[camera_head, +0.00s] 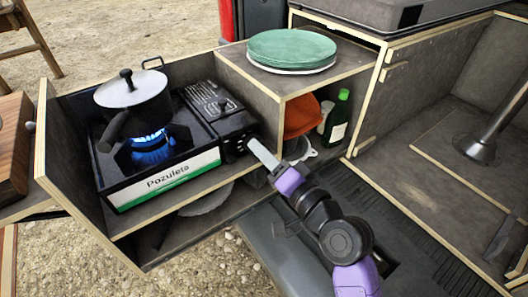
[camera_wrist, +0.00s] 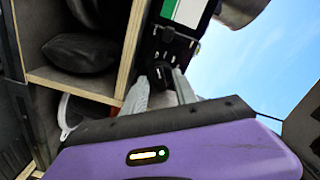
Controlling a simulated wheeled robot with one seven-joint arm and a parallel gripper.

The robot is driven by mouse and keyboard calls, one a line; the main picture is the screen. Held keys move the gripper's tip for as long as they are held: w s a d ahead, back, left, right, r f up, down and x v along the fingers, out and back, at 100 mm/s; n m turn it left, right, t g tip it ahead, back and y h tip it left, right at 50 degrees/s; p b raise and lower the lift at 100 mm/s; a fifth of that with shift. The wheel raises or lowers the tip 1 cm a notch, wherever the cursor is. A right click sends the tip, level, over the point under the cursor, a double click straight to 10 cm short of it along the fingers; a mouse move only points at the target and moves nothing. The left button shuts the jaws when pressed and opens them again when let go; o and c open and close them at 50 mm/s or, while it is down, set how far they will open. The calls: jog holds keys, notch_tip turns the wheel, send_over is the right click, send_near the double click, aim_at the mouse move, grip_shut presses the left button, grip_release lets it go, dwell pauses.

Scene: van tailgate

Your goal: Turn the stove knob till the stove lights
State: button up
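The black camping stove (camera_head: 160,165) stands in the pull-out box at the left, with a white and green "Pozuleta" label on its front. A blue flame (camera_head: 152,148) burns under the grey lidded pot (camera_head: 134,98), so the stove is lit. My gripper (camera_head: 254,146) reaches the stove's right end, where the knob is largely hidden in the head view. In the wrist view the dark knob (camera_wrist: 160,74) sits between the tips of my pale fingers (camera_wrist: 162,88), which appear closed on its two sides.
Green plates (camera_head: 291,48) lie on the shelf right of the stove. Below them are an orange bowl (camera_head: 300,117) and a green bottle (camera_head: 338,117). Box walls stand close around the stove. A grey table leg (camera_head: 485,140) stands at the right.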

jog(key=v, duration=0.7)
jog(key=shift+s+d, duration=0.25)
jog(key=shift+s, duration=0.1)
dwell(2.9)
